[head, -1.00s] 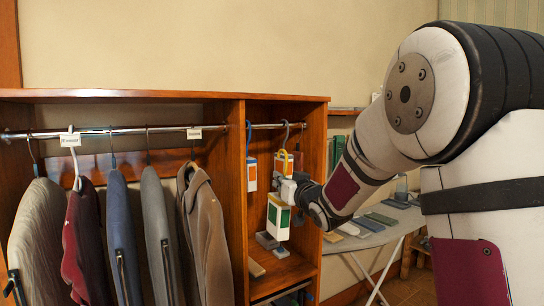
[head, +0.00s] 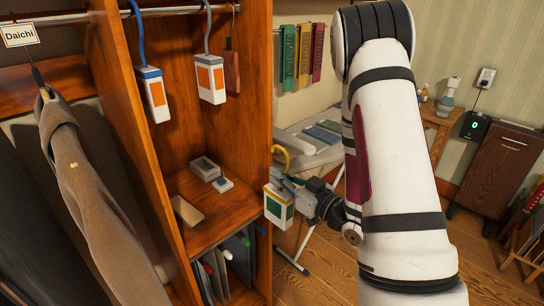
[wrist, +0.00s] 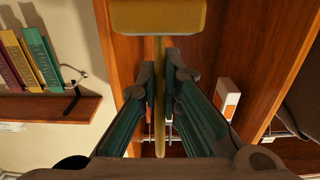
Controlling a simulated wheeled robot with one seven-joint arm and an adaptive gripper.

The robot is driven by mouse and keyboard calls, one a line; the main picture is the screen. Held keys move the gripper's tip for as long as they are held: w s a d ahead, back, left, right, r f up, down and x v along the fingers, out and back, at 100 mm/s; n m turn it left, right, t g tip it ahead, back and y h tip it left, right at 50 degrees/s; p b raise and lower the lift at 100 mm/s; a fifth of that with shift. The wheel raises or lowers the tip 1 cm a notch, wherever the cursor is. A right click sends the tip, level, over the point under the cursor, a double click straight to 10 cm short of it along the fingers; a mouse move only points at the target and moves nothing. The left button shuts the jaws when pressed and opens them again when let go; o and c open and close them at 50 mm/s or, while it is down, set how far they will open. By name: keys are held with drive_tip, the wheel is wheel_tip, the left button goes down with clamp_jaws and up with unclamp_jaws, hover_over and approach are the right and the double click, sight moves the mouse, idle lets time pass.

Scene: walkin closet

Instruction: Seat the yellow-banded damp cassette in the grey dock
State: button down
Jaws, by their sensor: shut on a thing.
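My gripper (head: 300,194) is shut on the damp cassette (head: 278,205), a white box with a green label and a yellow hook (head: 283,150) above it. It is held in the air by the front right edge of the wooden cabinet. In the wrist view the gripper's fingers (wrist: 163,95) close around a yellow bar (wrist: 158,100) below a yellow block (wrist: 158,16). A grey open-topped box (head: 205,168), which looks like the dock, sits on the cabinet shelf. I cannot tell whether the cassette touches the cabinet edge.
Two orange-labelled cassettes hang inside the cabinet, one blue-topped (head: 155,93) and one grey-topped (head: 210,80). A small block (head: 223,184) and a tan block (head: 186,210) lie on the shelf. A dark box with a green display (head: 475,126) stands at the right.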

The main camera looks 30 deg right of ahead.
drive_tip(key=shift+w+d, duration=0.15)
drive_tip(key=shift+b+x, duration=2)
drive_tip(key=shift+x, duration=0.25)
drive_tip(key=b+x, duration=1.4)
drive_tip(key=x, duration=2.3)
drive_tip(key=shift+a, duration=0.4)
idle(1.0)
drive_tip(key=shift+r, duration=0.1)
idle(0.4)
